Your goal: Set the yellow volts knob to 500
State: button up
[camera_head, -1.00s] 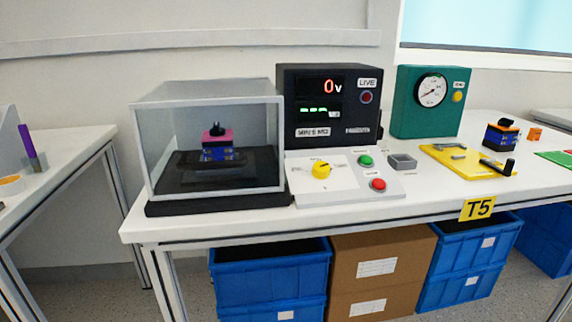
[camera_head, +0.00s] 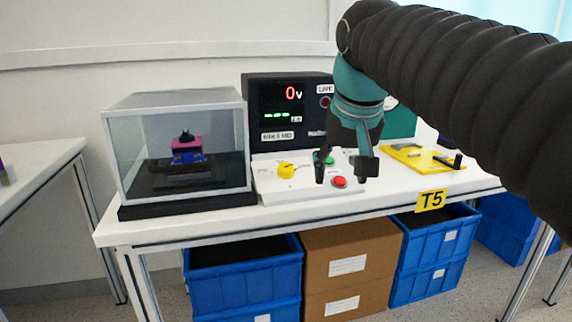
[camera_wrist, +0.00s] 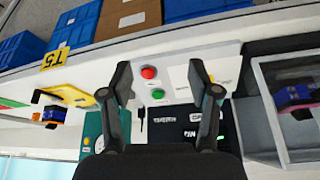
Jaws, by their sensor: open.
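The yellow volts knob (camera_head: 286,171) sits on the left part of the sloped white control panel (camera_head: 268,188). Its scale marks are too small to read. The black meter unit (camera_head: 272,122) behind it shows a red 0 V and green dashes below. My gripper (camera_head: 343,174) is open and empty, fingers pointing down, right of the knob and in front of the panel's button area. In the wrist view my gripper (camera_wrist: 160,80) frames the red button (camera_wrist: 149,72) and green button (camera_wrist: 158,94).
A clear box (camera_head: 125,150) holding a pink and blue device stands left of the panel. A yellow plate (camera_head: 415,158) lies to the right. The teal gauge unit (camera_head: 400,122) is partly hidden by my arm. Blue crates (camera_head: 240,280) and cardboard boxes (camera_head: 345,240) are below the table.

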send_near(286, 166)
jog(key=shift+g, duration=0.3)
jog(key=b+x, duration=0.2)
jog(key=x, duration=0.2)
jog(key=b+x, duration=0.3)
jog(key=x, duration=0.2)
jog(key=shift+w+r, duration=0.1)
jog(key=shift+w, duration=0.15)
jog(key=c, duration=1.2)
jog(key=shift+o, duration=0.2)
